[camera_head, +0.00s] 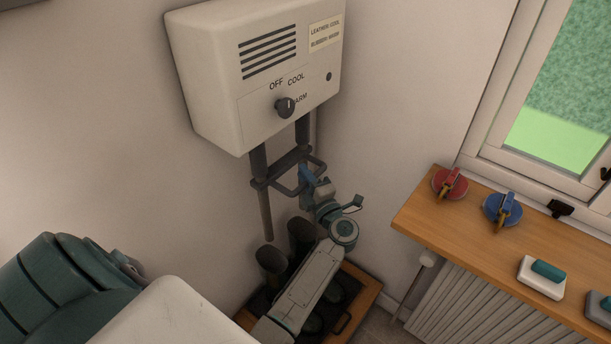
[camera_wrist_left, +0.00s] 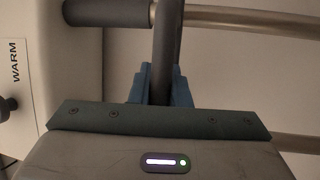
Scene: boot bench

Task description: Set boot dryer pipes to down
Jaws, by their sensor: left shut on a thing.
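The white boot dryer (camera_head: 215,90) hangs on the wall, with a dark knob (camera_head: 285,107) among OFF, COOL and WARM marks. Two pipes come down from dark sleeves under it; the left pipe (camera_head: 266,215) ends just above a dark boot (camera_head: 271,266). The right pipe is partly hidden by my gripper. A dark handle (camera_head: 282,187) joins the sleeves. My left gripper (camera_head: 307,177) has its blue fingers shut on the handle's bar, seen also in the left wrist view (camera_wrist_left: 166,45). My right gripper is not in view.
A second boot (camera_head: 301,235) stands beside the first, in a dark tray on a wooden bench (camera_head: 366,300).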

